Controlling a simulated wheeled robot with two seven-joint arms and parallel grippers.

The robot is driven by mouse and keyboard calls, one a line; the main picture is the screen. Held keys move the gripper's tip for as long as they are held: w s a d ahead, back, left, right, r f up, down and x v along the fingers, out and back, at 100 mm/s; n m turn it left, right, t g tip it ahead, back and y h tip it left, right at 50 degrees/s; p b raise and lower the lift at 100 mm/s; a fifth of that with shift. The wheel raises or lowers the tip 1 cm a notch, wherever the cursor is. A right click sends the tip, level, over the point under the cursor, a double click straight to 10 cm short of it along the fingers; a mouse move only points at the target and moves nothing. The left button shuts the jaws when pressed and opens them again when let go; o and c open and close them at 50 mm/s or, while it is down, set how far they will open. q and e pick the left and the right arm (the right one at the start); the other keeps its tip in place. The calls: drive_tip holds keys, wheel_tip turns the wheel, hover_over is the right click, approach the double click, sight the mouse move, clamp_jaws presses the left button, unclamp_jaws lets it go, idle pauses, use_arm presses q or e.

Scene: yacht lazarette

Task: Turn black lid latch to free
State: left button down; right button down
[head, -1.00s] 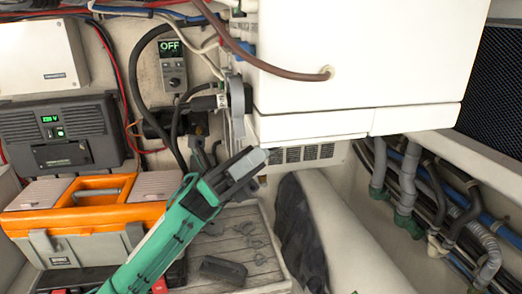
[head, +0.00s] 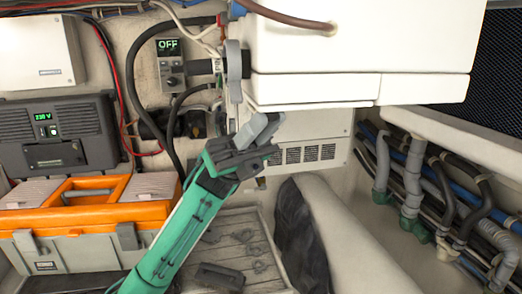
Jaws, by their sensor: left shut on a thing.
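My left gripper (head: 259,128), with a teal arm and grey fingers, is at the lower left corner of the white box (head: 350,40). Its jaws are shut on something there. The fingers and the dark gripper body cover most of the held part, so the black lid latch does not show clearly and its angle cannot be read. My right gripper is not in view.
An orange and grey toolbox (head: 85,215) stands at the left below a dark power unit (head: 58,135). A slatted wooden lid (head: 235,250) with a dark block (head: 220,276) lies below. Hoses (head: 412,180) run along the right.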

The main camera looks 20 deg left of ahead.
use_arm(q)
drive_tip(key=shift+w+d+m+g+y+b, duration=0.15)
drive_tip(key=shift+m+g+y+b, duration=1.05)
drive_tip(key=shift+g+y, duration=0.6)
drive_tip(key=c, duration=1.3)
unclamp_jaws()
drive_tip(key=shift+c, duration=0.2)
drive_tip(key=shift+w+a+f+b, duration=0.2)
drive_tip(key=shift+a+f+b, duration=0.05)
drive_tip(key=shift+f+b, duration=0.2)
drive_tip(key=b+v, duration=0.5)
drive_tip(key=v, duration=0.7)
drive_tip(key=shift+f+b, duration=0.4)
drive_tip(key=shift+f, duration=0.05)
